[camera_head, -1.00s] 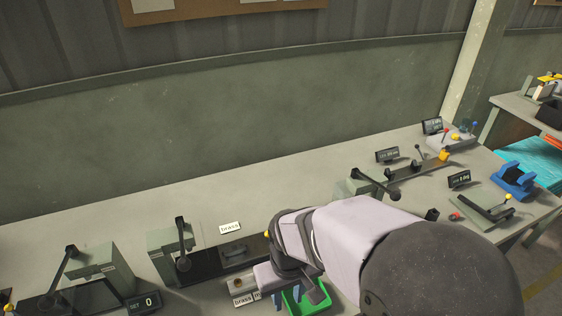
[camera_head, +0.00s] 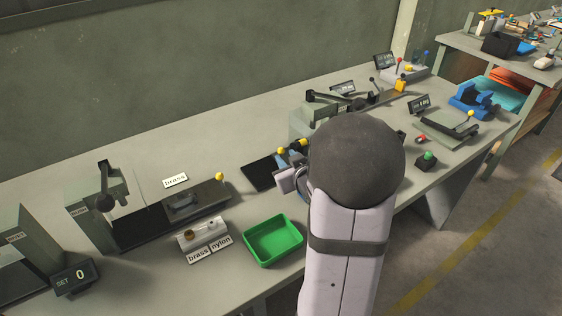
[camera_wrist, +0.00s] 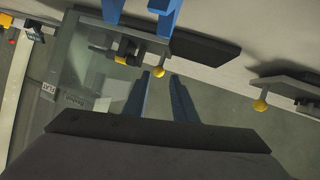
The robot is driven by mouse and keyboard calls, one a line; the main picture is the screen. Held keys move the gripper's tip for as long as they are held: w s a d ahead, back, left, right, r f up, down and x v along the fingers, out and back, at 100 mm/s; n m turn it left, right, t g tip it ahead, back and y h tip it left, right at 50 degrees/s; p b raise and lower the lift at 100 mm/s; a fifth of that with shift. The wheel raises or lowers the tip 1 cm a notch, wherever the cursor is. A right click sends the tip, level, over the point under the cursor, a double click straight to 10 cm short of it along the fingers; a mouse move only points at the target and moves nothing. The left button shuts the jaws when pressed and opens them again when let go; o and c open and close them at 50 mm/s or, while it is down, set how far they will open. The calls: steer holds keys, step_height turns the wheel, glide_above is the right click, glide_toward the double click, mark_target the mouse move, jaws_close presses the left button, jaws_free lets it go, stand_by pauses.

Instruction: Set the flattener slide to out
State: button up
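My gripper (camera_wrist: 162,85) shows in the wrist view as two blue fingers with a gap between their tips. It is open, with nothing seen held. A yellow knob (camera_wrist: 159,71) on a thin stem lies just past the tips in the picture; whether it touches them I cannot tell. A dark plate (camera_wrist: 205,50) lies beside it, seen in the head view as a dark slab (camera_head: 262,173). A pale grey housing (camera_wrist: 75,65) bears a small label that seems to begin "FLAT". In the head view, my wrist hides most of this station.
A green tray (camera_head: 273,240) and a grey block (camera_head: 202,235) labelled brass and nylon stand at the bench front. A press (camera_head: 95,215) with a dark bed stands left. A green button (camera_head: 428,158) and a blue cradle (camera_head: 470,100) are right. Bare bench lies behind.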

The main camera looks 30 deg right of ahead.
mark_target(282, 152)
steer(key=shift+w+d, duration=0.1)
steer(key=shift+d, duration=0.1)
steer(key=shift+p+x, duration=0.4)
steer(key=shift+x, duration=3.25)
steer(key=shift+r, duration=0.1)
steer(key=shift+c, duration=0.3)
jaws_close()
